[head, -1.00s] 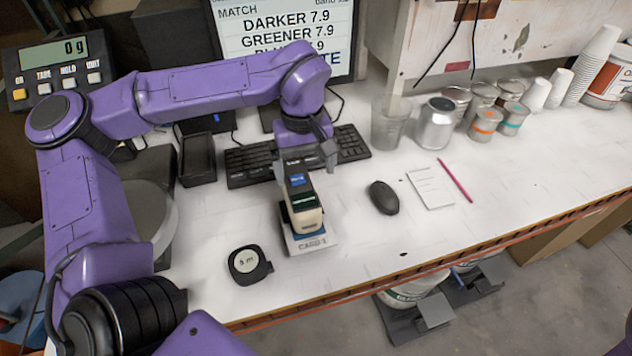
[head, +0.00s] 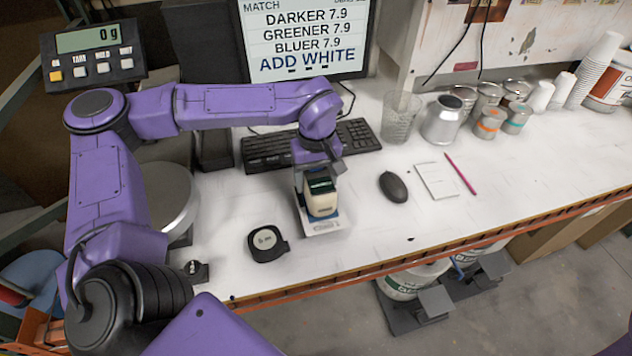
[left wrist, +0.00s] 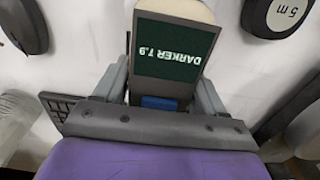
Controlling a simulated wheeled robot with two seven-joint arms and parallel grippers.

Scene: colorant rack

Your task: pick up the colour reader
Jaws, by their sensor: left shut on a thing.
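The colour reader (head: 321,199) is a cream and dark device with a small dark green screen. It stands over a pale card (head: 328,226) on the white bench. My left gripper (head: 319,180) has come down over it from above and is shut on it. In the left wrist view the colour reader (left wrist: 172,50) sits between my two grey fingers, and its screen reads "DARKER 7.9". I cannot tell whether its underside touches the card. My right gripper is not in view.
A tape measure (head: 267,243) lies left of the reader. A black mouse (head: 393,186), a white notepad (head: 436,181) and a red pencil (head: 461,174) lie to the right. A keyboard (head: 268,152) is behind. The bench's front edge (head: 400,269) is close.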

